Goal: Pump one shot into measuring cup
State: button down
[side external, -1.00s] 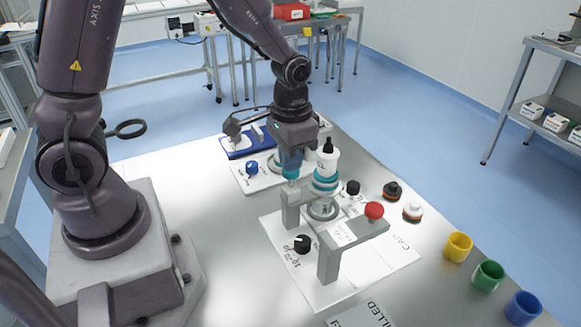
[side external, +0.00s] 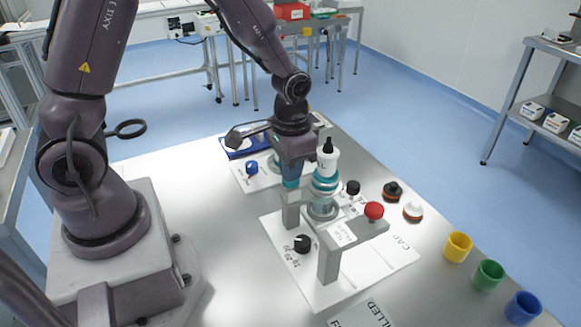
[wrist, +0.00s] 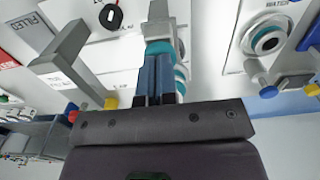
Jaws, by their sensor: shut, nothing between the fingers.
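A white bottle with a black top (side external: 327,158) stands upright in the side view, with teal rings (side external: 326,183) below it, above a grey frame (side external: 331,255) on a white board. I cannot tell whether its top is a pump. My gripper (side external: 291,184) points down, just left of the bottle, by the frame's rear post. In the wrist view its blue fingers (wrist: 160,75) are together, with a teal piece at their tips overlapping the grey post. No graduated measuring cup can be made out. Yellow (side external: 457,247), green (side external: 488,276) and blue (side external: 523,308) cups stand at the right.
A black dial (side external: 302,243) and a red knob (side external: 374,211) sit at the frame. A second board with a blue knob (side external: 252,168) is behind my gripper. The table's left front is clear.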

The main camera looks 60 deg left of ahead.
jog(key=shift+r, duration=2.25)
notch_tip(320, 180, up, 6)
jog(key=s+d+r+t, duration=0.1)
jog(key=s+r+t, duration=0.4)
jog(key=s+r, duration=0.5)
jog(key=shift+s+d+r+t, duration=0.25)
jog(key=shift+s+r+t, duration=0.1)
jog(key=shift+s, duration=0.85)
